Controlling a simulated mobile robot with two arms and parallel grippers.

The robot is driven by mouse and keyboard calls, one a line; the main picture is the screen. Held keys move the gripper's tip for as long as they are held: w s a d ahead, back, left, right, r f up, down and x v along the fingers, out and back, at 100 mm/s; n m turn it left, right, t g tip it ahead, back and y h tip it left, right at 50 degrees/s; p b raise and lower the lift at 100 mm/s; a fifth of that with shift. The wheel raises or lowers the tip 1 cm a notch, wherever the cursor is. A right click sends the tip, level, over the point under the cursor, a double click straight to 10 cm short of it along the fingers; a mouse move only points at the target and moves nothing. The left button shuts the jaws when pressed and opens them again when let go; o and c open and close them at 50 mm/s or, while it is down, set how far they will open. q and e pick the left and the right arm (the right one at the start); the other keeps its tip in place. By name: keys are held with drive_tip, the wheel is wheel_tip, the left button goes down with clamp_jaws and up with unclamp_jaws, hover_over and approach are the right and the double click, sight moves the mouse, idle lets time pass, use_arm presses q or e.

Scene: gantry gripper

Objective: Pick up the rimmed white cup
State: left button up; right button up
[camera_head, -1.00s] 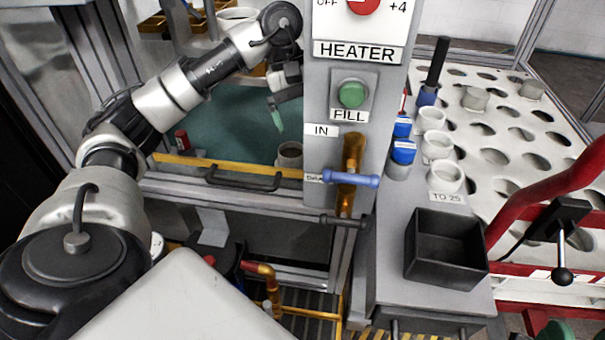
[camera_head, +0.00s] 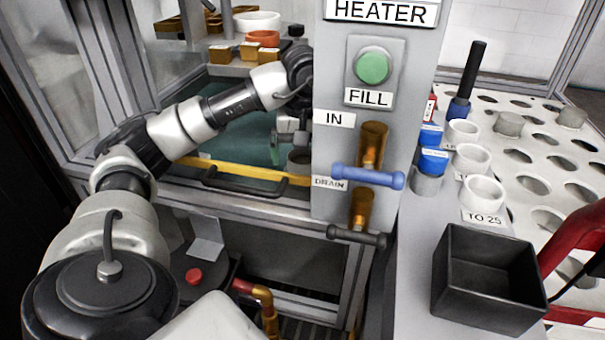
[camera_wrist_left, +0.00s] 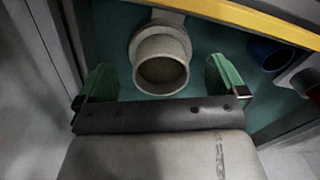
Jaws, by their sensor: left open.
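A pale, rimmed cup (camera_wrist_left: 162,62) stands on the teal floor of the enclosure in the left wrist view, its round mouth facing the camera. In the head view the cup (camera_head: 299,160) looks grey and shaded, partly hidden by the heater column. My left gripper (camera_wrist_left: 163,80) is open, with one green fingertip on each side of the cup; I see no clear contact. In the head view the left gripper (camera_head: 279,150) is beside the cup, and only one green finger shows clearly. My right gripper is in neither view.
The heater column (camera_head: 335,190) stands close to the right of the cup. A yellow rail (camera_head: 235,171) runs along the enclosure's front edge. A blue round item (camera_wrist_left: 270,52) lies to the cup's right in the wrist view. Several white cups (camera_head: 471,158) stand on the right counter.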

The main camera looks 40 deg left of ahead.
sight(303, 167)
use_arm(q)
wheel_tip(303, 167, down, 4)
drive_tip(key=shift+r+b, duration=0.2)
drive_tip(key=shift+b, duration=0.3)
drive_tip(key=shift+c, duration=0.2)
drive_tip(key=c, duration=0.8)
drive_tip(key=shift+r, duration=0.1)
drive_tip(key=shift+r, duration=0.1)
